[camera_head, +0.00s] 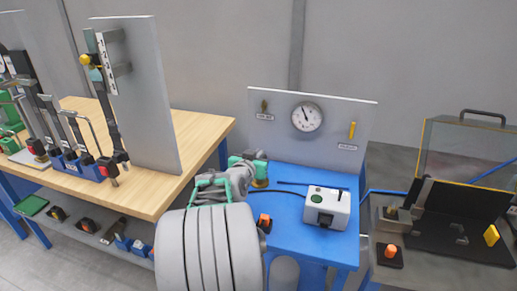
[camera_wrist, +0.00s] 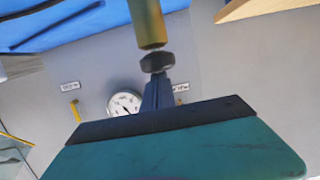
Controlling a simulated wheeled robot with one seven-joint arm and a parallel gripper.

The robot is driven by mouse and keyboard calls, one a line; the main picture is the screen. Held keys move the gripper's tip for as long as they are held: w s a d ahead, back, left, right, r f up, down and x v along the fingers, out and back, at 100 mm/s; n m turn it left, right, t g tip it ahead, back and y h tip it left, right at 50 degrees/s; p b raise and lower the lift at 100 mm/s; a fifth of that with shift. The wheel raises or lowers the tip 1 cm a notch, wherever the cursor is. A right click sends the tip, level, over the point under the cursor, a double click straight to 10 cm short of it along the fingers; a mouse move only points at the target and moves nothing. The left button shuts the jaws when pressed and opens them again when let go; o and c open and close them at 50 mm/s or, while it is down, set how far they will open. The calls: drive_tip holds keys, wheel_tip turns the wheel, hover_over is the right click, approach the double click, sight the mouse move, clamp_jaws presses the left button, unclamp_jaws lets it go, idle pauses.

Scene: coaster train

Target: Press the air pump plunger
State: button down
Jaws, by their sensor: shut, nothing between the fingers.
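The air pump shows in the wrist view as an olive-brass cylinder (camera_wrist: 148,22) with a black round plunger knob (camera_wrist: 157,62) on its end. My gripper (camera_wrist: 157,82) is shut and empty, its narrow fingertips right at the knob; whether they touch it I cannot tell. In the head view my gripper (camera_head: 259,170) is over the back left of the blue table (camera_head: 297,181), and a bit of brass pump (camera_head: 260,183) shows just under it. My gripper and arm hide most of the pump there.
A white box (camera_head: 327,207) with a green button stands on the blue table. A round gauge (camera_head: 307,117) is on the panel behind. An orange-and-black item (camera_head: 264,222) is near my arm. A wooden workbench (camera_head: 205,130) is left; a grey bench (camera_head: 420,270) is right.

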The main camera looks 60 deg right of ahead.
drive_tip(key=shift+a+f, duration=0.15)
drive_tip(key=shift+f, duration=0.4)
wheel_tip(320, 180, up, 5)
drive_tip(key=shift+f+p, duration=0.2)
drive_tip(key=shift+p, duration=0.6)
drive_tip(key=b+v, duration=0.2)
drive_tip(key=v, duration=0.7)
drive_tip(key=shift+a+r, duration=0.35)
